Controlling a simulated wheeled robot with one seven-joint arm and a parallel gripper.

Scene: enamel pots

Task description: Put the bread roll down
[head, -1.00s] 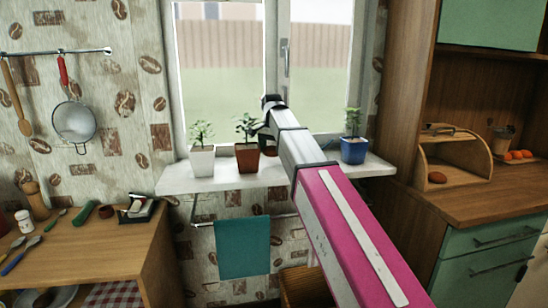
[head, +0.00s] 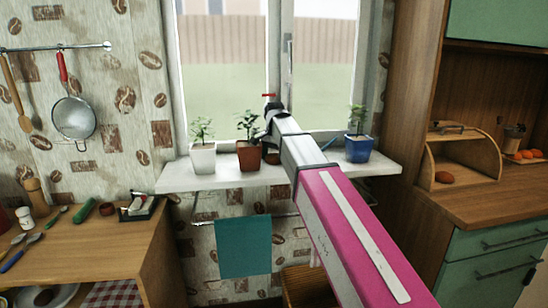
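My arm reaches away from me toward the window. My gripper (head: 270,104) is at its far end, in front of the glass above the sill. It is small and mostly hidden behind my arm, so I cannot tell whether it is open or shut. A small red piece shows at its tip; I cannot tell what it is. A brown, roll-like thing (head: 444,177) lies in the open wooden bread bin (head: 474,152) on the right counter, well apart from my gripper.
A white sill (head: 230,177) holds a white pot (head: 203,158), a red-brown pot (head: 249,155) and a blue pot (head: 358,148) with plants. A teal towel (head: 244,246) hangs below. A wooden table (head: 90,245) with utensils stands left. The right counter's front (head: 490,205) is clear.

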